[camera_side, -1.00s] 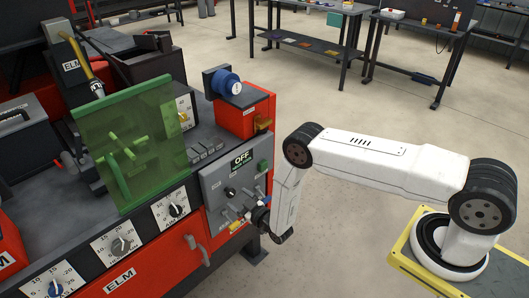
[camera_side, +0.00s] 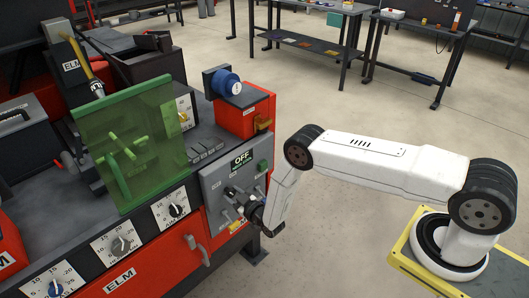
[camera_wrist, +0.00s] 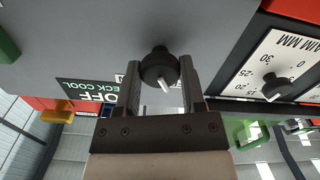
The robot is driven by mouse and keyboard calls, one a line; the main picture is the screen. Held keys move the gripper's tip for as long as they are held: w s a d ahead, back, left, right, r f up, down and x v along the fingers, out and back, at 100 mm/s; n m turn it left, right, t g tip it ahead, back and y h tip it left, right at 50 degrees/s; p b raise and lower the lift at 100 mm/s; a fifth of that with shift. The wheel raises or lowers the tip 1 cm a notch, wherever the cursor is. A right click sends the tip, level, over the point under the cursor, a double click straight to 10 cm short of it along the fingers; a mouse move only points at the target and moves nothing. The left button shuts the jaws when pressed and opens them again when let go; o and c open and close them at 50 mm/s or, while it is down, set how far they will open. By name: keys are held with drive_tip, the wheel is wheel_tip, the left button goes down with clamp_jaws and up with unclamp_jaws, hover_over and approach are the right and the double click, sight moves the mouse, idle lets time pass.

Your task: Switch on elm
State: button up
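My gripper (camera_side: 236,198) is at this panel, just below the sign. In the wrist view a black rotary knob with a white pointer (camera_wrist: 160,68) sits between the tips of my gripper (camera_wrist: 160,76). The fingers are apart, one on each side of the knob; I cannot tell if they touch it. The "OFF" sign (camera_wrist: 100,97) is partly hidden by a finger.

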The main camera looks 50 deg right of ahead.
drive_tip(key=shift+m, duration=0.4)
clamp_jaws()
drive_tip(key=m, duration=1.1)
idle(0.4)
drive_tip(key=o, duration=1.1)
unclamp_jaws()
drive_tip(key=s, duration=0.7)
drive_tip(key=shift+s, duration=0.4)
